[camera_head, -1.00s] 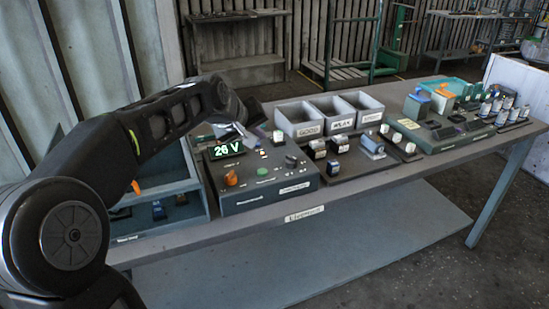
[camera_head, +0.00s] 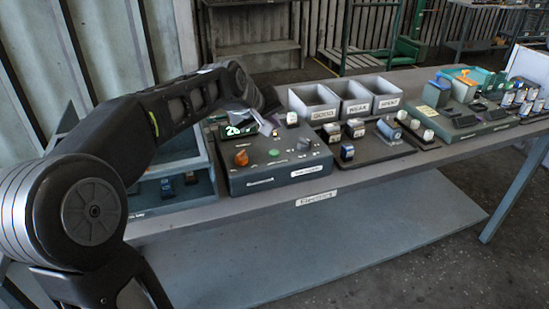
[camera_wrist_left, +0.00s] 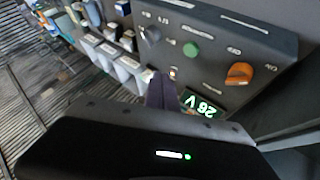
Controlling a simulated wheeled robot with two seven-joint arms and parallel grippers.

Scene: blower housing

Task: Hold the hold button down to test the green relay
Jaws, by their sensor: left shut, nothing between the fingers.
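The tester box (camera_head: 270,180) stands on the bench with an orange knob (camera_head: 241,157), a green button (camera_head: 273,152) and a dark knob (camera_head: 304,144). Its display (camera_wrist_left: 200,103) reads 26 V, upside down in the wrist view. My left gripper (camera_wrist_left: 160,92) is shut and empty, its fingertips over the panel between the display and a small lit spot (camera_wrist_left: 173,72). Whether they touch the panel I cannot tell. In the head view my left wrist hides part of the display. My right gripper is out of view.
A dark tray (camera_head: 375,157) with several relays lies right of the box. Three grey labelled bins (camera_head: 316,112) stand behind it. A blue-grey open bin (camera_head: 150,208) is at the left. More devices (camera_head: 455,95) fill the bench's right end.

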